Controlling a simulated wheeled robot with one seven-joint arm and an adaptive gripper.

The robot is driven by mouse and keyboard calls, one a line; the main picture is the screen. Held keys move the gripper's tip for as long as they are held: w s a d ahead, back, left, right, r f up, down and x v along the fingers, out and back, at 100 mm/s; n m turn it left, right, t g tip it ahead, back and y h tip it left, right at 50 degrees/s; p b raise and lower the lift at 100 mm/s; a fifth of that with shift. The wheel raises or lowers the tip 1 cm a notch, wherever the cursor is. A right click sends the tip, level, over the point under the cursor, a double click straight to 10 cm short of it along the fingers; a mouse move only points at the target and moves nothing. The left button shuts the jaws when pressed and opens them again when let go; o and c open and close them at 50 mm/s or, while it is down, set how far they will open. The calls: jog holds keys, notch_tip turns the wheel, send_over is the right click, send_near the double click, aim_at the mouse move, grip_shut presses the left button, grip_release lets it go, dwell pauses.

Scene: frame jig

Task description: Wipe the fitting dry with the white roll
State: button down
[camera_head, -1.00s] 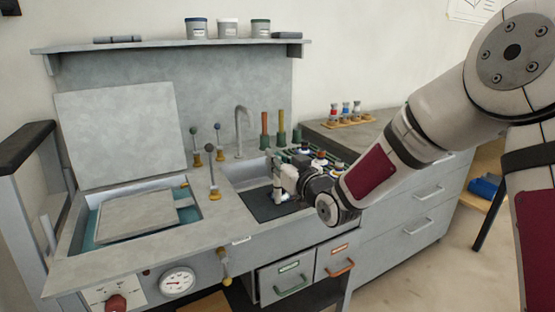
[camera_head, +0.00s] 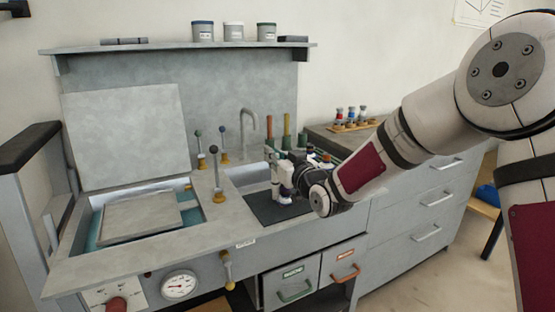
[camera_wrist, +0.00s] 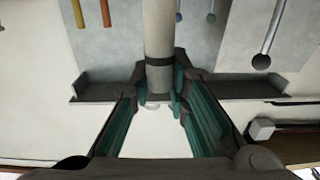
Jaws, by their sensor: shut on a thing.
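My gripper (camera_wrist: 160,95) is shut on a pale upright cylinder with a dark band, which looks like the white roll (camera_wrist: 159,30). In the head view my gripper (camera_head: 284,180) is over the dark mat beside the sink, with the pale lower end of the roll (camera_head: 284,198) just above or on the mat; I cannot tell whether it touches. I cannot make out the fitting for certain; my gripper and wrist cover part of the mat and what stands behind it.
A tap (camera_head: 249,128) and coloured upright handles (camera_head: 286,130) stand behind the sink. Levers (camera_head: 215,172) rise left of it, near a basin with a grey plate (camera_head: 140,217). A shelf (camera_head: 180,47) with pots runs above. A small rack (camera_head: 352,122) stands on the right cabinet.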

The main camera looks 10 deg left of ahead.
jog(key=shift+w+a, duration=0.25)
jog(key=shift+w, duration=0.2)
jog(key=shift+v, duration=2.65)
jog(key=shift+b+x, duration=1.25)
jog(key=shift+x, duration=1.4)
jog(key=shift+b+v, duration=0.45)
jog(key=shift+v, duration=2.2)
jog(key=shift+f, duration=0.1)
notch_tip(320, 180, up, 7)
jog(key=p, duration=0.4)
